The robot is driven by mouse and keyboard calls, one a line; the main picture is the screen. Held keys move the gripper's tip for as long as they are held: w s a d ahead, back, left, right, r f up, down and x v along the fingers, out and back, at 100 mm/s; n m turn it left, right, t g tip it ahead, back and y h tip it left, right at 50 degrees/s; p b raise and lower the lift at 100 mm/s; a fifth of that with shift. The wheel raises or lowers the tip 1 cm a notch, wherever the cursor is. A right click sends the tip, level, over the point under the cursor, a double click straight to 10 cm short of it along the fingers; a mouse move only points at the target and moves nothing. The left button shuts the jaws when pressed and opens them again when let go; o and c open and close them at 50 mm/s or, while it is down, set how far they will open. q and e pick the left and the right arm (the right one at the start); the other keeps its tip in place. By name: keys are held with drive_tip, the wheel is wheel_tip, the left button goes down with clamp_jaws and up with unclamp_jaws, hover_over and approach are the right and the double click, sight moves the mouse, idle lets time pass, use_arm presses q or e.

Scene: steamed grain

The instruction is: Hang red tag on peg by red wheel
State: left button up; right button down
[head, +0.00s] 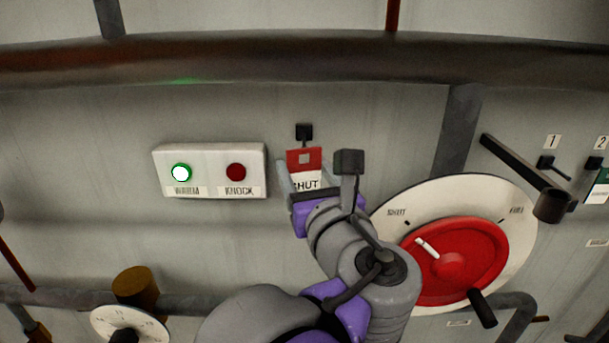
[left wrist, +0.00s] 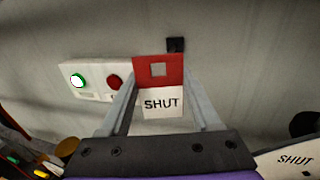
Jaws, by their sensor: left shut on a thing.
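The red tag (head: 304,159) has a red upper part with a square hole and a white lower part reading SHUT. My left gripper (head: 309,174) is shut on its side edges and holds it upright in front of the wall. The black peg (head: 304,132) shows just above the tag's top edge. In the left wrist view the peg (left wrist: 175,45) is above and right of the hole in the tag (left wrist: 158,84), which shows only grey. The gap in depth is hard to tell. The red wheel (head: 468,250) is at lower right on a white disc. My right gripper is not in view.
A white box (head: 210,150) with a lit green WARM lamp and a red KNOCK button is left of the tag. A pipe (head: 250,60) crosses above. Numbered pegs (head: 546,162) and a dark lever (head: 520,172) are at right. A dial (head: 128,322) is at lower left.

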use_arm(q)
drive_tip(key=shift+w+f, duration=0.15)
drive_tip(key=shift+w, duration=1.6)
drive_tip(key=shift+w+f, duration=0.1)
drive_tip(key=shift+w, duration=1.65)
drive_tip(key=o, duration=1.5)
drive_tip(key=shift+c, duration=0.2)
drive_tip(key=shift+s, duration=0.15)
